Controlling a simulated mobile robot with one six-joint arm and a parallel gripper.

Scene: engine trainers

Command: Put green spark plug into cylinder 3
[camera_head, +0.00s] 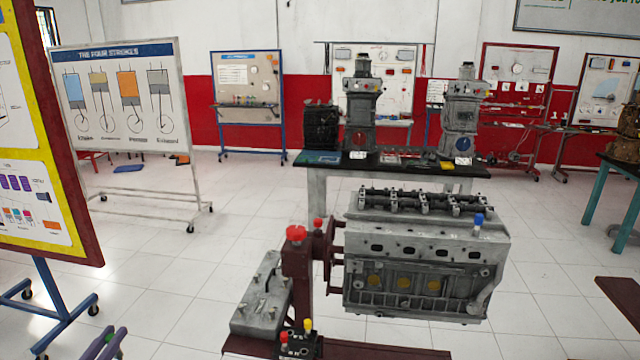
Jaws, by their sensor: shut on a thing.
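The grey engine block (415,255) stands on a dark red stand at the right of centre. A blue spark plug (478,223) stands upright near the right end of its top. The other plug positions are too small to tell apart. A small black holder (300,347) at the bottom centre bears a yellow-topped plug (308,326) and red-topped plugs (284,338). I see no green spark plug that I can make out.
A grey engine part (260,300) lies left of the red-knobbed stand post (297,255). A purple and green object (103,345), unclear, is cut off at the bottom left. A black-topped table (400,168) stands behind the engine. Display boards line the left side. White floor is open between.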

